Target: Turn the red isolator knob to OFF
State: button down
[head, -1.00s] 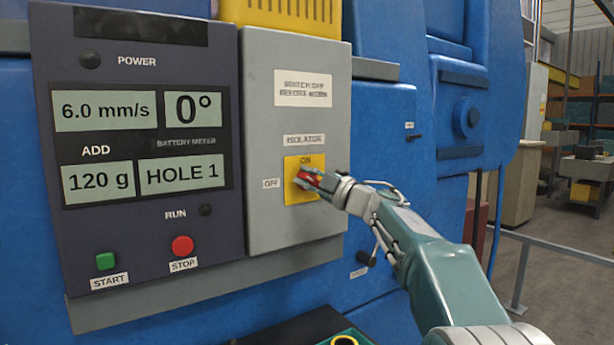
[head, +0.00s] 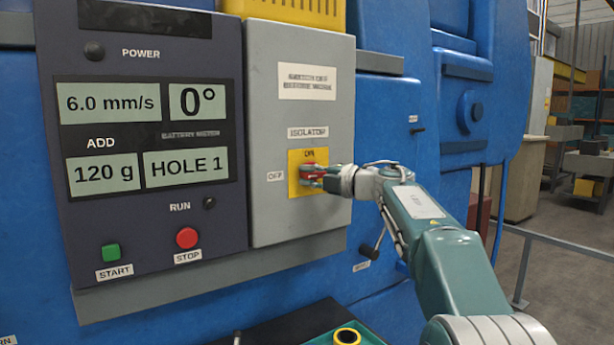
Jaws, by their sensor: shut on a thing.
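The red isolator knob (head: 308,172) sits on a yellow plate (head: 293,188) on the grey isolator box (head: 267,110). The plate has ON above the knob, and an OFF label (head: 275,176) is to its left. My gripper (head: 314,176) reaches in from the right and is shut on the knob. The fingers cover part of the knob, so its exact pointing direction is hard to tell.
Left of the box is a dark panel with displays reading 6.0 mm/s, 0°, 120 g and HOLE 1, a green START button (head: 111,252) and a red STOP button (head: 187,238). A tray with a yellow ring (head: 347,336) is below. A grey rail (head: 560,251) stands at right.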

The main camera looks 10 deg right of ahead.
jog(key=shift+w+d+f, duration=0.2)
jog(key=shift+d+f, duration=0.05)
jog(key=shift+f, duration=0.05)
jog(key=c, duration=0.6)
grip_release()
jog(key=shift+o, duration=0.2)
jog(key=shift+w, duration=0.15)
jog(key=v, duration=1.2)
jog(key=shift+r, duration=0.15)
jog(key=shift+a, duration=0.1)
